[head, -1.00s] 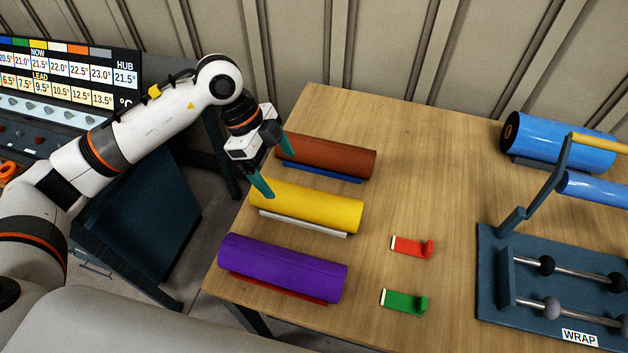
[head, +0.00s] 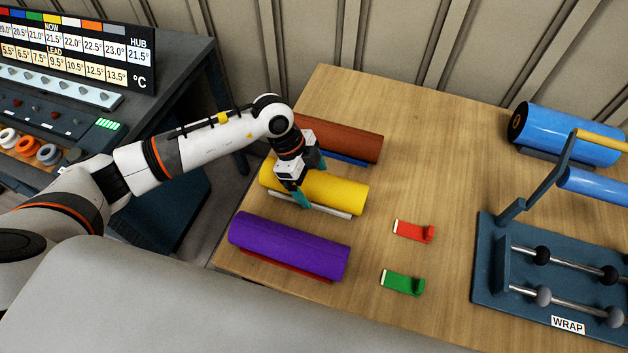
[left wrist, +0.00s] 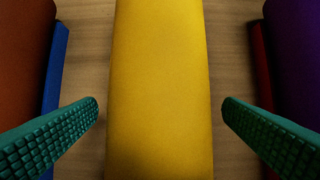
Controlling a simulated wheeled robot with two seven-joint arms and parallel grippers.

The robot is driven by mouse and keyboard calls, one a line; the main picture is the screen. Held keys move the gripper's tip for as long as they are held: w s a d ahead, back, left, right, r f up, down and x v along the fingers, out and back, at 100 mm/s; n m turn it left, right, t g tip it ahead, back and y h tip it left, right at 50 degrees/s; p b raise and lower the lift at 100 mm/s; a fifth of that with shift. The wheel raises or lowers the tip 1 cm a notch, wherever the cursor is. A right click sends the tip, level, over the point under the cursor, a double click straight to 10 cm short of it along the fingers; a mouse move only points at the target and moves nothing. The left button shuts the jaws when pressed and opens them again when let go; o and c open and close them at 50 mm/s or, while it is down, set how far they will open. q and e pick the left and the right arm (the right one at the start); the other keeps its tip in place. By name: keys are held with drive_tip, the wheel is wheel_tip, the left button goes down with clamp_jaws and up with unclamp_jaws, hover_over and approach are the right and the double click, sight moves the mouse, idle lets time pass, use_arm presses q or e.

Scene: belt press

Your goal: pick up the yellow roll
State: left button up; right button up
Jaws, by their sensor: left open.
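The yellow roll (head: 338,190) lies on the wooden table in the head view, on a pale cradle (head: 338,212), between a brown roll and a purple roll. My left gripper (head: 313,183) is above the yellow roll, its teal fingers spread across it. In the left wrist view the yellow roll (left wrist: 160,85) runs up the middle, and the open fingers stand apart from it, one on each side. Nothing is held. My right gripper is not in view.
The brown roll (head: 350,142) and the purple roll (head: 285,246) lie close on either side. A red clip (head: 412,231) and a green clip (head: 402,283) lie to the right. The blue WRAP stand (head: 520,270) and a blue roll (head: 575,135) are farther right.

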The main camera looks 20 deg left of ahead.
sight(312, 176)
use_arm(q)
drive_tip(key=shift+f, duration=0.25)
drive_tip(key=c, duration=1.7)
drive_tip(key=shift+w+d+r, duration=0.1)
drive_tip(key=shift+w+r, duration=0.05)
drive_tip(key=shift+c, duration=0.7)
drive_tip(key=shift+r+b, duration=1)
drive_tip(key=shift+r, duration=4)
